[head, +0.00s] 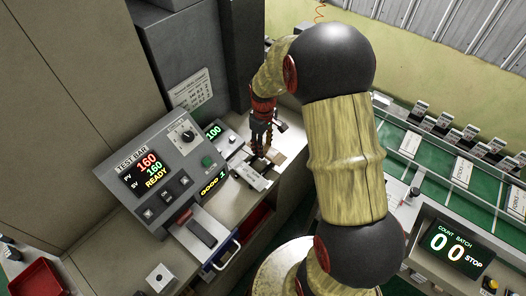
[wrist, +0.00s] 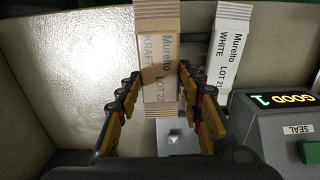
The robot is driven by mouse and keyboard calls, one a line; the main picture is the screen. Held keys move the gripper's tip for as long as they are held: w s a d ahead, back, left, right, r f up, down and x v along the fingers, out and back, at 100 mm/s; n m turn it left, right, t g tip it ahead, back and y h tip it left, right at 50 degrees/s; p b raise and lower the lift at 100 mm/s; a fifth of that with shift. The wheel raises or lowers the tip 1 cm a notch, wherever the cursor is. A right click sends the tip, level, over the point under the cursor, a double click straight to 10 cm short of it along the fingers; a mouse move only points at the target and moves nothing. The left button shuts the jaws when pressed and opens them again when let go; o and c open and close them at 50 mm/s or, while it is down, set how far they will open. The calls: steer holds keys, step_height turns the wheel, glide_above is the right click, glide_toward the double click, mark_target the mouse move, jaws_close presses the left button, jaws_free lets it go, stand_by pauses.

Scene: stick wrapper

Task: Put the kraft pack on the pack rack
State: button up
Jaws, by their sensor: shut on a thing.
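The kraft pack (wrist: 160,55), a tan pack marked Murello KRAFT with crimped ends, is between the fingers of my gripper (wrist: 160,84) in the wrist view. The fingers are shut on its sides. A white pack (wrist: 231,45) marked WHITE lies just to its right, roughly parallel, with a small gap. In the head view my gripper (head: 261,146) points down beyond the small display machine. The kraft pack is not clear there. I cannot tell which part is the pack rack, or whether the kraft pack touches a surface.
A sealing machine (wrist: 275,120) showing GOOD 1 stands close right of my gripper in the wrist view. A green conveyor (head: 437,155) with white cards is at right, and a red tray (head: 38,278) at lower left.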

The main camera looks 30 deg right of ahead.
steer(key=shift+w+d+f, duration=0.1)
steer(key=shift+w+f, duration=0.2)
steer(key=shift+f, duration=0.25)
steer(key=shift+f+b, duration=0.5)
steer(key=shift+f, duration=0.8)
steer(key=shift+f, duration=0.2)
steer(key=o, duration=0.9)
steer(key=shift+o, duration=0.2)
steer(key=shift+r, duration=0.15)
